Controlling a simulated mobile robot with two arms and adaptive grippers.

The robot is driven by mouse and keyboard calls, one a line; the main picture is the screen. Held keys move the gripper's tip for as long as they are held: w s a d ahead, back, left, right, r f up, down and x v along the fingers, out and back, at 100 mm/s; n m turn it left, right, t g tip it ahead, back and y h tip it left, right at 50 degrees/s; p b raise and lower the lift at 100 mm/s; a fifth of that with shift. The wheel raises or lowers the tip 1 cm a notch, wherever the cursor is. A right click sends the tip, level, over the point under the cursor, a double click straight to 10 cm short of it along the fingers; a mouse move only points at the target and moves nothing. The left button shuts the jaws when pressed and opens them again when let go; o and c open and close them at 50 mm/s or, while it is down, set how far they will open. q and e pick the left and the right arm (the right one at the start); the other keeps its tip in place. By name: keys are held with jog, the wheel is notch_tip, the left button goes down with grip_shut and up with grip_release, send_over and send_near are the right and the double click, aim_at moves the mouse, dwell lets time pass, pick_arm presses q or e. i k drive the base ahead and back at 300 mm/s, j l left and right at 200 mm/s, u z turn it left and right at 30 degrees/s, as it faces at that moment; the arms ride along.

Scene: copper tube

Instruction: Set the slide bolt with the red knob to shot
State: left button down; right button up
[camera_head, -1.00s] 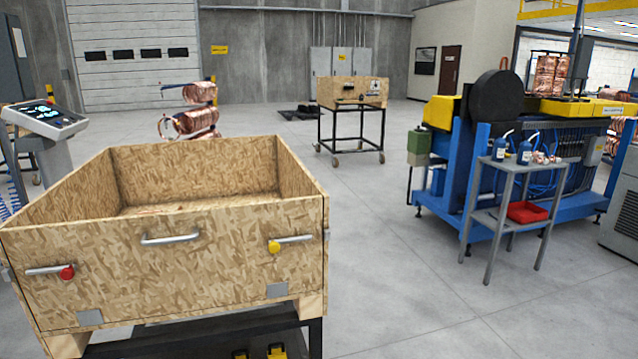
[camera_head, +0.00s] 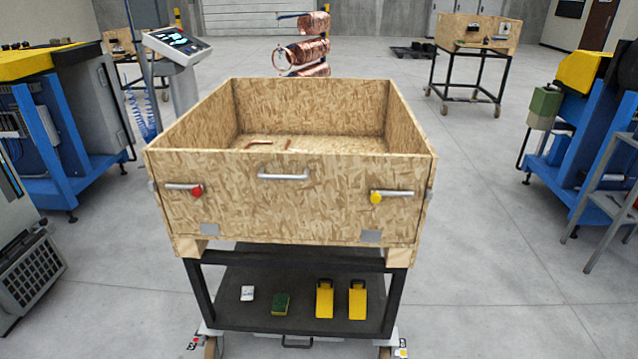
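The slide bolt with the red knob (camera_head: 197,191) is on the left of the front panel of a wooden crate (camera_head: 290,220). Its silver bar (camera_head: 176,186) lies level, with the knob at its right end. A matching bolt with a yellow knob (camera_head: 376,197) is on the right of the same panel, its bar reaching to the right. A silver handle (camera_head: 283,176) sits between them. I cannot make out whether either bolt's end is engaged at the panel's edge. Neither of my grippers is in view.
Blue machines stand left (camera_head: 60,150) and right (camera_head: 570,140). The floor before and beside the cart is open.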

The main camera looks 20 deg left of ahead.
aim_at(197, 190)
jog(key=u, duration=1.35)
